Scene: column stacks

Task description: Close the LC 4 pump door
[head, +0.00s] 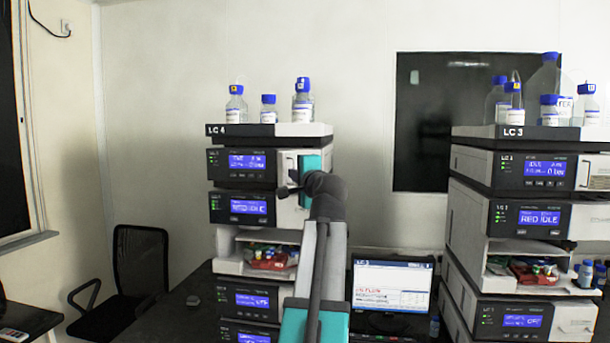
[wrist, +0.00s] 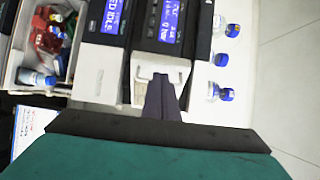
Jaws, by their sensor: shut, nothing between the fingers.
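The LC 4 stack (head: 255,130) stands left of centre in the head view. Its top module, the pump, has a lit blue display and a white door (head: 287,160) with a handle at its right. In the wrist view, turned sideways, this door (wrist: 145,62) and its pale handle (wrist: 176,66) lie just ahead of my fingers. My gripper (wrist: 160,77) is shut and empty, its fingertips at the door's front by the handle; I cannot tell whether they touch. In the head view my teal gripper body covers the door's right side, so how far the door stands open is unclear.
Bottles with blue caps (head: 268,108) stand on top of the stack. A tray of coloured items (head: 270,258) sits lower in it. A chair (head: 138,262) is at the left.

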